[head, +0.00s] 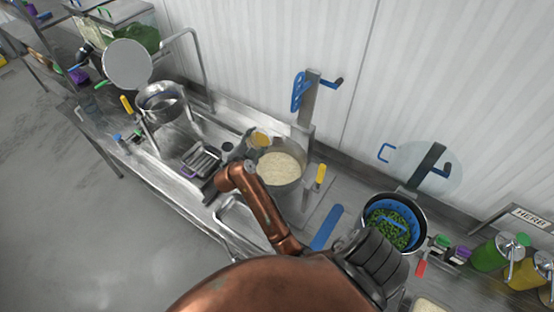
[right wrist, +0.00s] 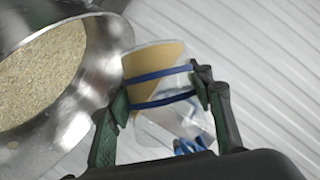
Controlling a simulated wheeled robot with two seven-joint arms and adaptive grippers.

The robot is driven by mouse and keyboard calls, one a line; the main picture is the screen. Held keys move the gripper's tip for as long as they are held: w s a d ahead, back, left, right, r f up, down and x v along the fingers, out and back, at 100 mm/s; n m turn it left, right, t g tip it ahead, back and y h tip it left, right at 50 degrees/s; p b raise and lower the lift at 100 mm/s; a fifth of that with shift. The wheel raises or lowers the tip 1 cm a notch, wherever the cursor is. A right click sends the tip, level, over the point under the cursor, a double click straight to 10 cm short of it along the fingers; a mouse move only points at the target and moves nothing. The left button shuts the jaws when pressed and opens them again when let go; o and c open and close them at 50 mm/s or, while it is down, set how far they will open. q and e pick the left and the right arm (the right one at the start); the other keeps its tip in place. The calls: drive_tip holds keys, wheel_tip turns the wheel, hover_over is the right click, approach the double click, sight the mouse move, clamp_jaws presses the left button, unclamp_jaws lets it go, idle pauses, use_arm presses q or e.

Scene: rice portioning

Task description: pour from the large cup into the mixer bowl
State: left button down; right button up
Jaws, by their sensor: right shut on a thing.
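The large cup (head: 260,138) is clear with tan contents, and in the right wrist view (right wrist: 157,62) it has two blue bands. My right gripper (right wrist: 160,88) is shut on its sides. In the head view my right gripper (head: 240,150) is partly hidden by its own arm. The cup is tilted and held by the rim of the mixer bowl (head: 291,192), at its upper left. The steel bowl holds pale grain, and it fills the left of the right wrist view (right wrist: 112,40). I cannot tell whether anything is flowing from the cup. My left gripper is out of view.
A small dark tray (head: 201,160) and a steel pot (head: 162,100) stand left of the bowl. A dark pot (head: 423,220) with a blue basket of green pieces stands to the right. Green (head: 490,257) and yellow containers (head: 527,272) stand farther right. A ribbed wall closes the back.

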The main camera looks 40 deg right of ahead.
drive_tip(key=shift+w+f, duration=0.1)
drive_tip(key=shift+f, duration=0.05)
drive_tip(key=shift+m, duration=0.3)
drive_tip(key=shift+f, duration=0.15)
drive_tip(key=shift+m+t+b, duration=0.3)
drive_tip(key=shift+b, duration=0.15)
drive_tip(key=shift+f, duration=0.1)
